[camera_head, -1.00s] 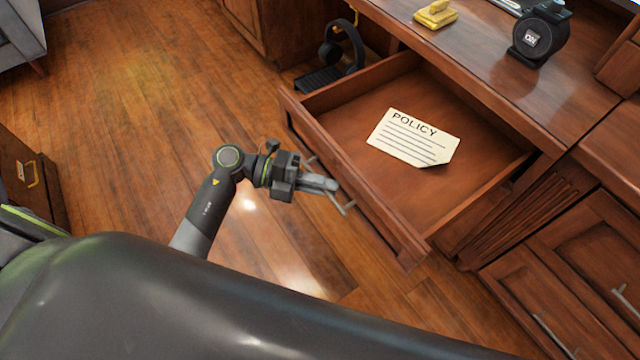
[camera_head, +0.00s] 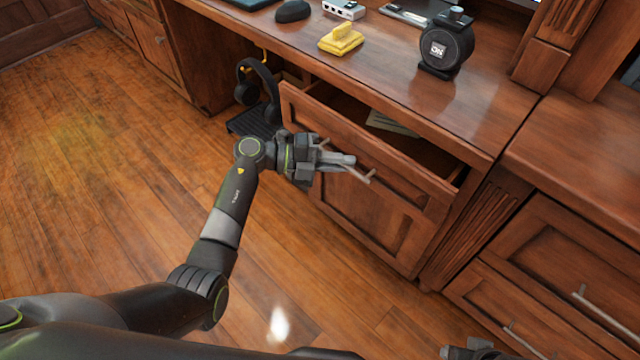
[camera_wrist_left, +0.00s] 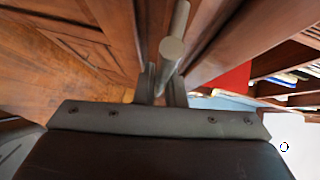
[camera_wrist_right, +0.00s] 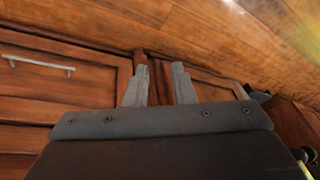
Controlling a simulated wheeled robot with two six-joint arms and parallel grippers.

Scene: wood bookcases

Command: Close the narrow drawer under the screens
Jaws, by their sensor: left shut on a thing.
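The narrow wooden drawer (camera_head: 400,178) stands partly open under the desk top, above a panelled cabinet door. A gap shows behind its front, with part of a paper sheet (camera_head: 388,122) inside; the desk top hides the rest. My left gripper (camera_head: 340,160) is shut on the drawer's metal bar handle (camera_head: 362,177). In the left wrist view the round handle bar (camera_wrist_left: 172,50) runs between the fingers. My right gripper (camera_wrist_right: 160,84) shows in the right wrist view with its fingers apart and nothing between them, facing wooden cabinet fronts and the floor.
The desk top (camera_head: 390,85) carries a yellow object (camera_head: 341,39) and a black round device (camera_head: 446,42). Black headphones (camera_head: 258,85) hang left of the drawer. Cabinets with bar handles (camera_head: 560,270) stand at the right. The wood floor (camera_head: 110,170) at left is clear.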

